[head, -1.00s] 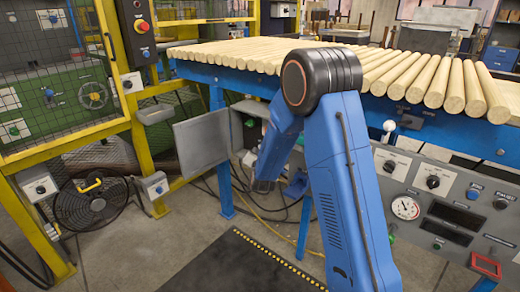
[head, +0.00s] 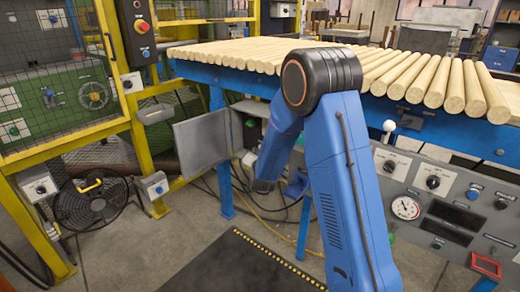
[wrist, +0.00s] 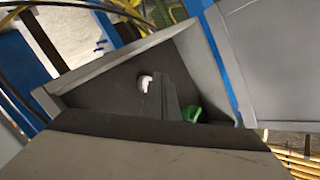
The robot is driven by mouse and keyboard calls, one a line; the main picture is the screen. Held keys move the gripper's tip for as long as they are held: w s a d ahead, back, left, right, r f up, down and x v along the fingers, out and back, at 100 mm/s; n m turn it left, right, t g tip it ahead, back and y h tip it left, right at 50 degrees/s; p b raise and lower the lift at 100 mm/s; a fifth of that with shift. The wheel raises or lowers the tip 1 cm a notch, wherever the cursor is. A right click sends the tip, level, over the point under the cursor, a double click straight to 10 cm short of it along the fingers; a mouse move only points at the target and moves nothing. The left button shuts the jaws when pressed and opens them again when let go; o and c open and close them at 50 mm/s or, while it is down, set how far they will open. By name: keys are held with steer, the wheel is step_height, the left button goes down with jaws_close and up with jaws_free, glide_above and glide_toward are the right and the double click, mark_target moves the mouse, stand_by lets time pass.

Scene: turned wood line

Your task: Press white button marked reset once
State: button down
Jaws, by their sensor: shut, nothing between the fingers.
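A small white button (wrist: 145,83) shows on the dark inner panel of an open grey box in the wrist view. No marking on it can be read. A green button (wrist: 192,113) sits to its right, partly hidden. My gripper (wrist: 164,78) is shut and empty, its narrow dark fingers pointing into the box. Their tips appear just right of the white button in the picture; whether they touch it I cannot tell. In the head view the grey box (head: 238,128) is under the blue table, and my arm hides part of it.
The box's open grey door (head: 202,145) stands at its left. Wooden rods (head: 400,75) lie across the blue table (head: 385,108) above. A control panel (head: 450,210) is at the right. A black fan (head: 95,208) stands on the floor at the left.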

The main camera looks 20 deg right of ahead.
steer(key=shift+d, duration=0.1)
steer(key=shift+w+d, duration=0.25)
steer(key=shift+w+d, duration=0.1)
steer(key=shift+d, duration=0.05)
stand_by(0.6)
steer(key=shift+w+d+r, duration=0.3)
steer(key=shift+d, duration=0.1)
stand_by(1.0)
steer(key=shift+s+a+f, duration=0.1)
steer(key=shift+s+a, duration=0.15)
stand_by(0.4)
steer(key=shift+s+a, duration=0.25)
steer(key=shift+s+a+f, duration=0.1)
steer(key=shift+s+a, duration=0.6)
steer(key=shift+a, duration=0.3)
steer(key=shift+s+a+f, duration=0.1)
steer(key=shift+s+a, duration=0.6)
steer(key=shift+a, duration=0.3)
steer(key=shift+r, duration=0.15)
